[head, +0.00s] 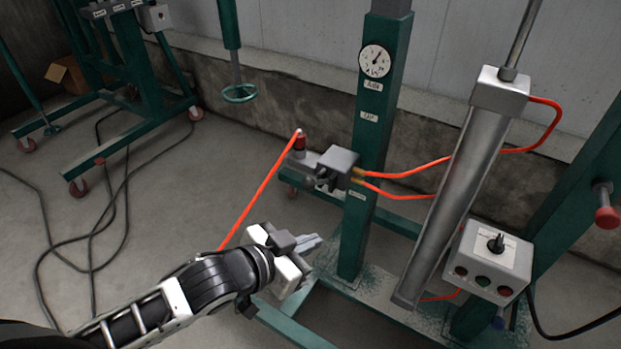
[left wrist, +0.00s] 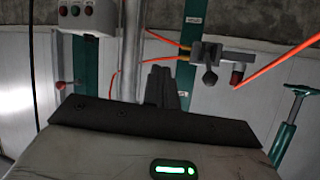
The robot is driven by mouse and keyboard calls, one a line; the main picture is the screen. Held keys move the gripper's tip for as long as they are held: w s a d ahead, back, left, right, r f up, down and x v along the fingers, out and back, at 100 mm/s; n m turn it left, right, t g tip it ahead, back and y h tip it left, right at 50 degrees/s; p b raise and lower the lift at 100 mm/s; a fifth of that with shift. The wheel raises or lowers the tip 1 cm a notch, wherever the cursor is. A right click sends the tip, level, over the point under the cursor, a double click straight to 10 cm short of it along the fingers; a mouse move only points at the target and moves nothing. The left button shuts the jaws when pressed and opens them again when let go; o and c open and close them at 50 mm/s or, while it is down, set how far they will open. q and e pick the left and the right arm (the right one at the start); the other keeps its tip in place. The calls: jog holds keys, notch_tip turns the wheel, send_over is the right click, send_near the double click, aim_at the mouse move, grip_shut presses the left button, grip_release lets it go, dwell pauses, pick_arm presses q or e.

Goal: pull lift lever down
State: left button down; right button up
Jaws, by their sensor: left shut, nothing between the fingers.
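A grey valve block (head: 338,160) is fixed to the green post (head: 375,120), under the labels and the round gauge. A small dark knobbed lever (head: 322,181) shows at its near side. In the left wrist view the lever's round knob (left wrist: 210,77) stands out from the valve block (left wrist: 208,53). My left gripper (head: 318,240) is shut and empty, in front of the post, below and apart from the lever. Its dark fingers (left wrist: 165,85) also show in the left wrist view, with the knob off to their right. My right gripper is not in view.
Orange hoses (head: 410,172) run from the valve to the slanted grey cylinder (head: 445,190). Another orange hose (head: 260,188) passes close to my left wrist. A control box (head: 487,258) is at right. Black cables (head: 90,225) lie on the floor at left.

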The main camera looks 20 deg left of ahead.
pick_arm(q)
jog(key=w+a+r+m, duration=0.1)
jog(key=w+a+r, duration=0.1)
jog(key=w+r, duration=0.1)
jog(key=w+a+r+m+t, duration=0.1)
jog(key=w+a+r, duration=0.1)
jog(key=r, duration=0.4)
jog(key=shift+w+a+y, duration=0.4)
jog(key=shift+a, duration=0.4)
jog(key=shift+r, duration=0.1)
send_over(311, 186)
jog(key=w+d, duration=0.2)
notch_tip(311, 186, down, 4)
jog(key=shift+s+a+f+b, duration=0.4)
jog(key=shift+s+a+f, duration=0.6)
jog(key=shift+f, duration=0.2)
jog(key=shift+f, duration=0.1)
